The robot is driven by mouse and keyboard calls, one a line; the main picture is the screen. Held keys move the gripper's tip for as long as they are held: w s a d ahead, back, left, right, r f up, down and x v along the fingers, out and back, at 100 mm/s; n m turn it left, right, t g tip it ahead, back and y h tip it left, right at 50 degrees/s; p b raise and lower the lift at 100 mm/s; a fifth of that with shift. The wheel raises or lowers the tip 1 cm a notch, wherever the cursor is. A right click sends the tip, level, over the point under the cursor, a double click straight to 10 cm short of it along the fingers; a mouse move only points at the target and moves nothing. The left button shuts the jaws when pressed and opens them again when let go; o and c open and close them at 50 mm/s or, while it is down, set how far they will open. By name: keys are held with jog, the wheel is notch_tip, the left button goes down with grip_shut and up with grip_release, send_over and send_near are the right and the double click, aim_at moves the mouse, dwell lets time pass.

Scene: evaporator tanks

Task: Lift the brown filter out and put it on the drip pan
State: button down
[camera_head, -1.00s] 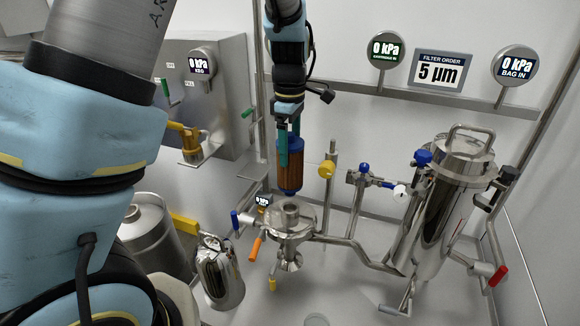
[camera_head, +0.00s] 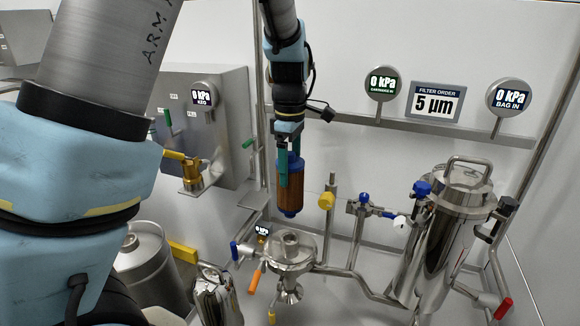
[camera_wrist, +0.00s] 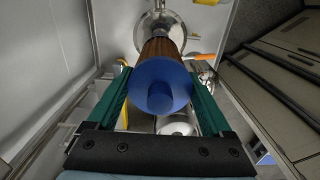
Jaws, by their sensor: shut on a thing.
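The brown filter (camera_head: 291,192) is a pleated cylinder with a blue cap at each end. My gripper (camera_head: 290,165) is shut on its upper blue end and holds it upright in the air. In the wrist view the filter's blue cap (camera_wrist: 160,92) lies between my gripper's green fingers (camera_wrist: 160,100). Below the filter stands the steel housing base (camera_head: 292,250), open at its top, with a clear gap between them. I cannot make out the drip pan for certain in these views.
A tall lidded steel vessel (camera_head: 440,235) stands at the right. Valves with yellow (camera_head: 326,201) and blue (camera_head: 364,198) knobs stand right of the filter. A keg (camera_head: 148,265) and a polished steel can (camera_head: 216,300) are at the lower left. A rail with gauges runs behind.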

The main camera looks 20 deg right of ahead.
aim_at(290, 189)
jog(key=shift+r+p, duration=1.15)
jog(key=shift+p, duration=0.05)
jog(key=shift+f+b, duration=2.2)
jog(key=shift+f, duration=2.1)
